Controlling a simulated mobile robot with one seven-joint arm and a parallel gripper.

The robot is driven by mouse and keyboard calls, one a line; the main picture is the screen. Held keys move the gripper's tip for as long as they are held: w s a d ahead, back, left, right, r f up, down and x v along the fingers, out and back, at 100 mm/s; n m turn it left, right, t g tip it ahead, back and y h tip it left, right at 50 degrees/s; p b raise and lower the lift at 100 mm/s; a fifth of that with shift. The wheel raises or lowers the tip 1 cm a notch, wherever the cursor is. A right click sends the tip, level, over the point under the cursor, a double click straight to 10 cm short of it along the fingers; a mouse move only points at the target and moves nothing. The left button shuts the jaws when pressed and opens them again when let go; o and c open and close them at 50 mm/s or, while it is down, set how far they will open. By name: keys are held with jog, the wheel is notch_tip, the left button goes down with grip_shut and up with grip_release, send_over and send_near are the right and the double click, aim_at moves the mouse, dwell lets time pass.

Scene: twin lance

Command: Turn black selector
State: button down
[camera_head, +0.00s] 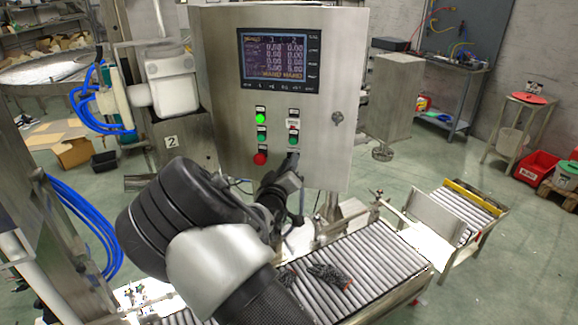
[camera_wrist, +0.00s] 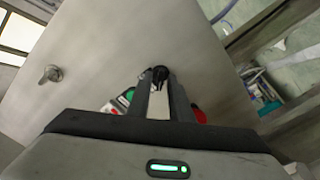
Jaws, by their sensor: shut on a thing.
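The black selector (camera_wrist: 160,73) shows between my fingertips in the wrist view. It sits on the front of the grey control box (camera_head: 220,60), at the bottom of the right-hand column of controls; in the head view my gripper (camera_head: 289,163) mostly hides it. My gripper (camera_wrist: 161,80) is shut on the selector, one finger on each side. I cannot read which position the selector points to.
A red button (camera_head: 260,158) is left of my gripper, below a lit green button (camera_head: 260,118). A green button (camera_head: 293,141) is just above. The box carries a screen (camera_head: 280,61) and a latch (camera_head: 337,117). A roller conveyor (camera_head: 375,260) holding dark gloves (camera_head: 330,275) runs below.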

jog(key=m+b, duration=0.8)
jog(key=b, duration=0.2)
jog(key=shift+d, duration=0.2)
jog(key=shift+r, duration=0.1)
jog(key=c, duration=1.9)
grip_release()
jog(key=shift+s, duration=0.1)
jog(key=s+a, duration=0.2)
jog(key=s, duration=1.5)
jog(key=shift+a, duration=0.35)
